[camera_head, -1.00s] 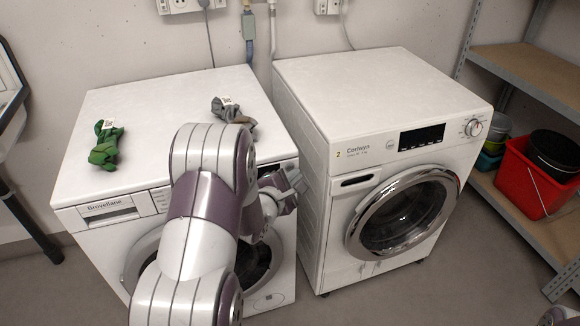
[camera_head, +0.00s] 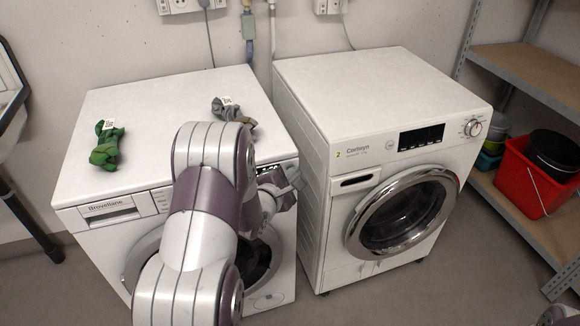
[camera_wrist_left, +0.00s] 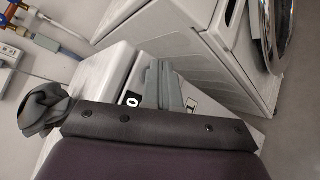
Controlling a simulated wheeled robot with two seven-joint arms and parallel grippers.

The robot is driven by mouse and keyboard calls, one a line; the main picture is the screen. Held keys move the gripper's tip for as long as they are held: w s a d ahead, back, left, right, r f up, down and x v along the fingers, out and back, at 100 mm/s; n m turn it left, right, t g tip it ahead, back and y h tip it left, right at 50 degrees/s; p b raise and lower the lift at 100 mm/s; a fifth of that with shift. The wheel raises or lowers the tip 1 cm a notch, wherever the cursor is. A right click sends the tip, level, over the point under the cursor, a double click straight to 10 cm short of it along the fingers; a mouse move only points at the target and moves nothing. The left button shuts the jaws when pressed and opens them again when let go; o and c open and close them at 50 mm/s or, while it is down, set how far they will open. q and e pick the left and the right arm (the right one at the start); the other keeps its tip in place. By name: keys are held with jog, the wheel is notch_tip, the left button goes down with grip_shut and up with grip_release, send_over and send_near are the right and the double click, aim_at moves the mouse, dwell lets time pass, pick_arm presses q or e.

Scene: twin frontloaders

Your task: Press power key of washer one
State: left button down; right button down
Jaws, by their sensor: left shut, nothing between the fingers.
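Washer one (camera_head: 150,110) is the white left machine, with a drawer on the left of its front and a round door below. My left arm covers much of its control panel and door. My left gripper (camera_head: 286,188) is at the right end of that panel, shut and empty.
The second washer (camera_head: 380,110), marked 2, stands close on the right across a narrow gap. A green cloth (camera_head: 106,148) and a grey cloth (camera_head: 232,112) lie on washer one. A shelf with a red bucket (camera_head: 535,178) is at the far right.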

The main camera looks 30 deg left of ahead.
pick_arm(q)
jog(key=shift+s+d, duration=0.35)
jog(key=shift+d, duration=0.05)
jog(key=s+d+p, duration=0.1)
jog(key=s+d, duration=0.3)
jog(key=shift+d, duration=0.3)
jog(key=shift+p, duration=0.3)
jog(key=shift+s+d, duration=0.3)
jog(key=shift+d, duration=0.1)
jog(key=shift+s+d, duration=0.1)
